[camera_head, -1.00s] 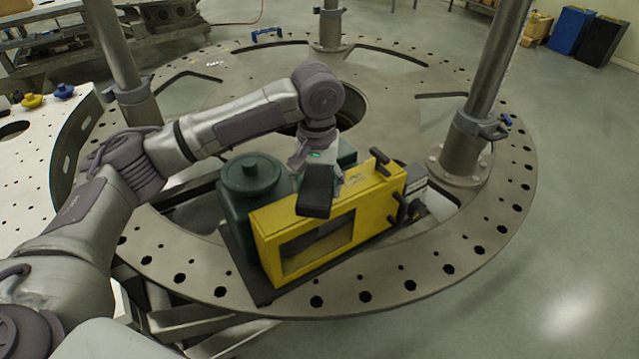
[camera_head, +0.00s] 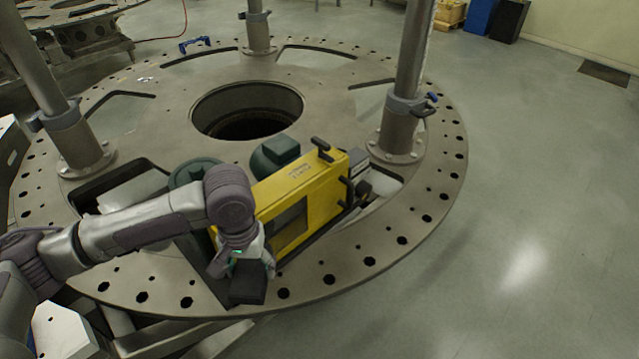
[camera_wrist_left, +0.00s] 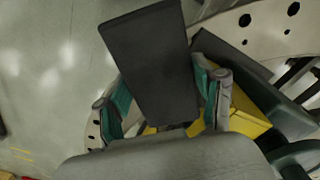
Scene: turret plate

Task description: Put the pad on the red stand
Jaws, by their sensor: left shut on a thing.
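The pad is a flat, dark grey block (camera_head: 248,288) at the end of my left gripper (camera_head: 243,265). It hangs in front of the yellow machine, over the near rim of the round plate in the head view. In the left wrist view the pad (camera_wrist_left: 150,60) sticks out between the two green-edged fingers of the left gripper (camera_wrist_left: 163,98), which are shut on it. I see no red stand in the head view. A small reddish patch shows at the left edge of the wrist view; I cannot tell what it is. My right gripper is not in view.
A yellow machine (camera_head: 325,195) with dark green motors (camera_head: 275,152) stands on the round metal plate (camera_head: 400,262) close to my left gripper. Upright metal posts (camera_head: 408,70) rise from the plate. A large hole (camera_head: 248,112) lies behind. The floor at right is clear.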

